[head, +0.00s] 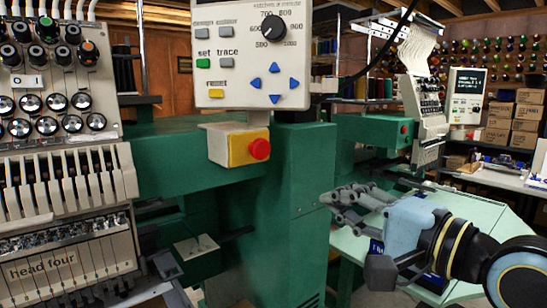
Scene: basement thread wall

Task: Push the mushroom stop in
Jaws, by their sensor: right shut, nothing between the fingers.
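The red mushroom stop (260,149) sticks out from a yellow plate on a beige box (221,146). The box is mounted on the green machine, below the control panel. My right gripper (328,198) comes in from the right. Its grey fingers are shut and empty, pointing left. In the picture they are below and to the right of the stop, apart from it. My left gripper is not in view.
The control panel (250,52) with a black dial and buttons hangs above the stop box. An embroidery head (65,170) stands at the left. A pale green table (345,246) lies under my right gripper. Boxes and a second machine are behind.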

